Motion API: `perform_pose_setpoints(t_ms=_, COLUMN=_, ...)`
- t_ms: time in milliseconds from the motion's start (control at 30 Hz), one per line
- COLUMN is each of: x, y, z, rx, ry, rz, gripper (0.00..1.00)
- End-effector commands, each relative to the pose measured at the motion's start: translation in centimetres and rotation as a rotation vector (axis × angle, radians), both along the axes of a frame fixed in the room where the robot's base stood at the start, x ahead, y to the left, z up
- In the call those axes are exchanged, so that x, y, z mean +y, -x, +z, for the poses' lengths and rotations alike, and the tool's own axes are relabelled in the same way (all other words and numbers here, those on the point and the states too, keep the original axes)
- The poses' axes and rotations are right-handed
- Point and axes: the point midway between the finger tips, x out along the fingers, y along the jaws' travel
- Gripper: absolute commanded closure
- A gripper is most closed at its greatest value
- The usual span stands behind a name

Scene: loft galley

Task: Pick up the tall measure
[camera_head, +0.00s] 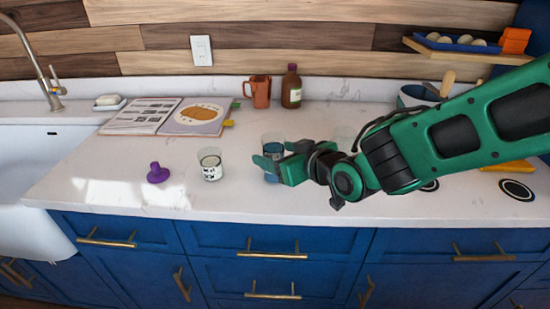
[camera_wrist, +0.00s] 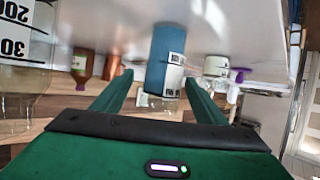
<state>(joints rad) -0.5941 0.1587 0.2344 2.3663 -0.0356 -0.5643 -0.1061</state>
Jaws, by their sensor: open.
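A tall clear glass measure with blue contents (camera_head: 272,146) and a white label stands upright on the white counter, partly hidden by my gripper (camera_head: 273,160). In the wrist view, which is upside down, the blue measure (camera_wrist: 167,58) shows between the two spread fingers of my gripper (camera_wrist: 160,80). My gripper is open; whether a finger touches the glass I cannot tell. A shorter glass with white contents (camera_head: 210,163) stands to its left. A clear glass (camera_head: 343,135) is partly behind my arm; a large clear marked vessel (camera_wrist: 20,70) shows at the wrist view's left.
A purple knobbed object (camera_head: 157,173) lies on the counter at left. A sink (camera_head: 25,165) is far left. The counter's front edge is close to my gripper.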

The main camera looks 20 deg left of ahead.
Motion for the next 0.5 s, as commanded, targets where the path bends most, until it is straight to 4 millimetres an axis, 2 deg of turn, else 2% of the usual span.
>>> perform_pose_setpoints(t_ms=267, x=1.1, y=-1.0, z=-0.8, rx=0.0, ry=0.001, rz=-0.001, gripper=0.34)
perform_pose_setpoints(t_ms=500, x=3.3, y=-2.6, z=-2.1, rx=0.002, ry=0.001, rz=-0.001, gripper=0.34)
